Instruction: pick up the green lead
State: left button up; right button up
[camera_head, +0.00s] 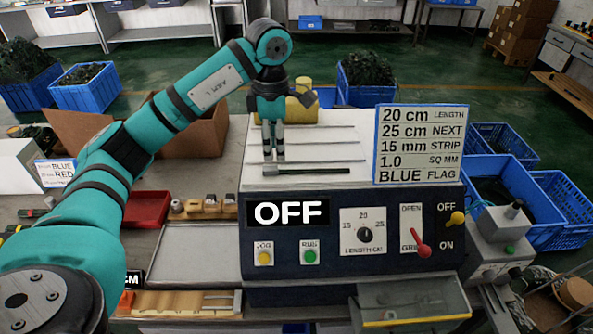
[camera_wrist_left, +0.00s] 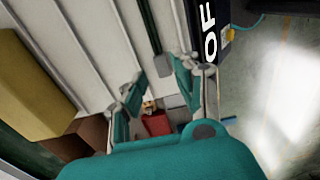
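A dark green, nearly black lead (camera_head: 310,171) lies flat along the front of the machine's pale top, above the OFF display. In the left wrist view the dark green lead (camera_wrist_left: 148,25) runs down toward the gap between the fingers. My left gripper (camera_head: 274,157) points down at the left part of the top, close to the lead's left end in the picture. Its fingers (camera_wrist_left: 157,70) are apart with nothing between them. I cannot tell its exact height above the top. My right gripper is not in view.
A yellow part (camera_head: 300,106) is behind the gripper. The front panel has a red lever (camera_head: 419,243) and a yellow one (camera_head: 455,219). A red tray (camera_head: 147,209) sits left.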

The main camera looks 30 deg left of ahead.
aim_at(274, 167)
pick_arm(q)
jog(key=shift+s+f, duration=0.1)
jog(key=shift+f, duration=0.15)
jog(key=shift+s+f, duration=0.1)
jog(key=f+p, duration=0.2)
jog(key=f, duration=0.2)
jog(key=shift+a+f+p, duration=0.2)
jog(key=shift+p, duration=0.2)
jog(key=shift+f, duration=0.25)
jog(key=shift+c, duration=0.4)
grip_shut()
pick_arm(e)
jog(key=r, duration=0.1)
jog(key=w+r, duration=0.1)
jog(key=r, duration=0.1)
